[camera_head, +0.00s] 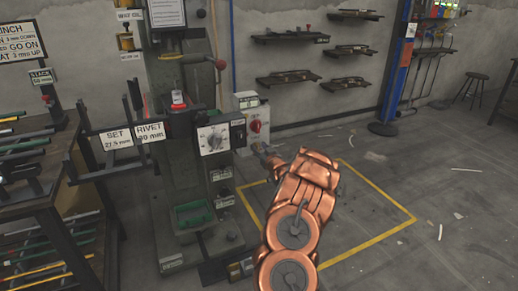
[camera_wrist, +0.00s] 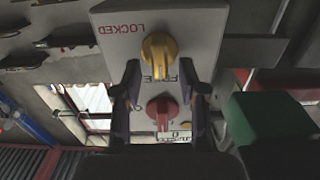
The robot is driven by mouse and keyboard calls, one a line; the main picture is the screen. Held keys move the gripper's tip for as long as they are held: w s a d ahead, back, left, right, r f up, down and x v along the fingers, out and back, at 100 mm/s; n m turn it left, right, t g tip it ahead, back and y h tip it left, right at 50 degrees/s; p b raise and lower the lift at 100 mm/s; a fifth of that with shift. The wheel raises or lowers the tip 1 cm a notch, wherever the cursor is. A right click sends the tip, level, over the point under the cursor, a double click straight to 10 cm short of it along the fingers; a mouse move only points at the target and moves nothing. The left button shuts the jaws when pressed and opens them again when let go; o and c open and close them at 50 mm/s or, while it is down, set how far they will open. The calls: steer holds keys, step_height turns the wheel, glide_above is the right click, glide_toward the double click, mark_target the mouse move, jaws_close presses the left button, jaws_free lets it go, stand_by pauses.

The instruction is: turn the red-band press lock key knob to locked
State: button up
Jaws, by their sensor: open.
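In the wrist view a pale lock panel (camera_wrist: 205,25) carries a yellow knob (camera_wrist: 160,50) and a red knob (camera_wrist: 163,108). The word LOCKED reads upside down at the panel's upper left. The yellow knob's ridge points down in the picture, toward a partly hidden FREE label. My gripper (camera_wrist: 160,76) is open, with one dark finger on each side of the knobs' column. The fingertips are just below the yellow knob; contact cannot be told. In the head view my gripper (camera_head: 264,150) is small, just below a pale box (camera_head: 242,104) with a red knob (camera_head: 256,126).
A rack table (camera_head: 40,210) with bars is at the far left. A green block (camera_wrist: 268,118) is right of my gripper in the wrist view. Yellow-lined floor at right is mostly clear.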

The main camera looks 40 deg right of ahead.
steer(key=shift+w+d+r, duration=0.15)
steer(key=shift+w, duration=0.25)
steer(key=shift+c, duration=0.3)
jaws_close()
